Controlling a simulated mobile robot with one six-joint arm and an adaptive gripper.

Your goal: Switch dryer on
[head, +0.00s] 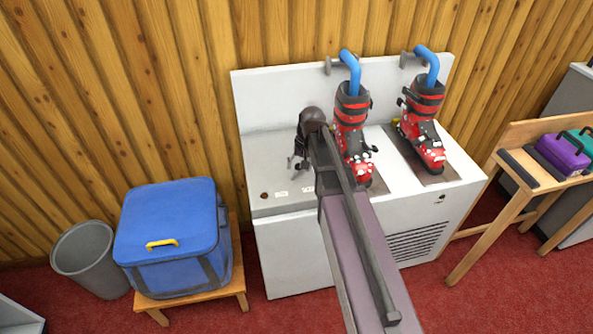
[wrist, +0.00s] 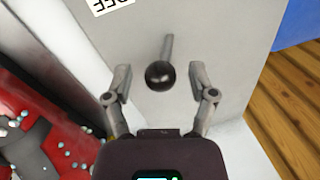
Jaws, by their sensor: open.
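The dryer (head: 290,252) is a white cabinet with a grey top against the wood wall. Two red and black ski boots (head: 352,125) (head: 422,118) stand on it, blue tubes running into their tops. My gripper (head: 298,164) is over the left part of the top. In the wrist view, a lever with a black ball knob (wrist: 160,76) and a grey shaft (wrist: 168,45) shows between the fingertips of my open gripper (wrist: 158,83). The fingers stand apart on both sides of the knob. In the head view my gripper hides the lever.
A cut-off label (wrist: 108,4) shows beyond the lever. Red boot parts (wrist: 40,130) lie close on the left in the wrist view. A blue cooler box (head: 170,235) on a stool and a grey bin (head: 84,258) stand left; a wooden table (head: 515,210) with a purple case stands right.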

